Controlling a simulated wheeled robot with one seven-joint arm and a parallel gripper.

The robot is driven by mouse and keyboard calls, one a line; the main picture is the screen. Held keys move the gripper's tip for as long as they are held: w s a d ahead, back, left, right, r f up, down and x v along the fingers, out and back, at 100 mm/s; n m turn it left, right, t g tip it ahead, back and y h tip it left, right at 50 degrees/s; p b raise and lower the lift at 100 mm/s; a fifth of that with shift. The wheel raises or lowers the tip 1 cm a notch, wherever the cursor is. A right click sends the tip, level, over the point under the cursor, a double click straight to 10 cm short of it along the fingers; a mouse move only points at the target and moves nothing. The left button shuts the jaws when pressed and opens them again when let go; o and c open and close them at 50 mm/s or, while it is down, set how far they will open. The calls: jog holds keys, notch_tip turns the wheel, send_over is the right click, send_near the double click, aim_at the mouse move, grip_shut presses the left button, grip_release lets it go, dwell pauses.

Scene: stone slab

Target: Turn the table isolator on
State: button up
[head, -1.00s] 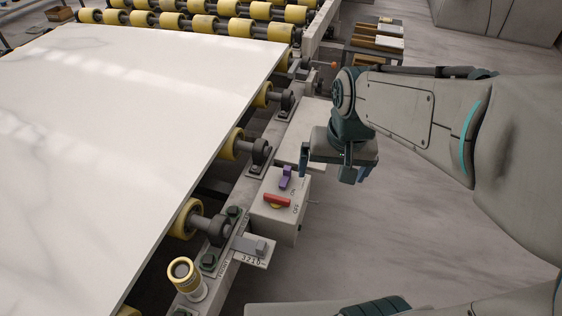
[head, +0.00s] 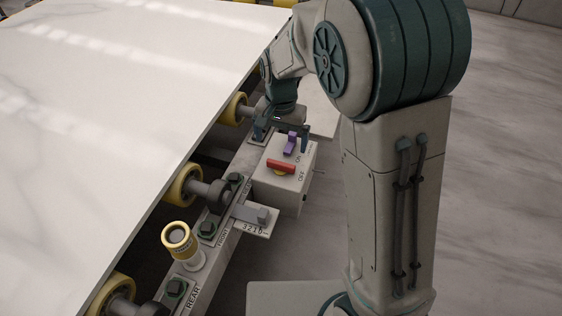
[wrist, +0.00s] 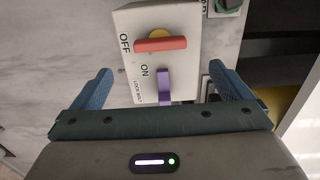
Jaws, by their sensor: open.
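The table isolator is a pale box (head: 262,180) on the table's side rail. Its red handle (head: 281,167) sits on a yellow disc and lines up with the OFF label in the wrist view (wrist: 160,44). A purple lock bolt (head: 290,143) stands beside the handle, by the ON and LOCK BOLT lettering; it also shows in the wrist view (wrist: 164,84). My gripper (head: 281,133) is open and empty at the bolt's end of the box. In the wrist view its fingers (wrist: 160,72) are spread wide on either side of the bolt, apart from it.
A white stone slab (head: 120,90) lies on yellow rollers at left. A yellow-capped post (head: 180,240) and a bracket marked 3210 (head: 256,222) stand nearer on the rail. Floor (head: 490,200) at right is clear.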

aim_at(281, 163)
notch_tip(281, 163, down, 9)
jog(key=shift+f+b, duration=0.1)
jog(key=shift+b, duration=0.4)
jog(key=c, duration=1)
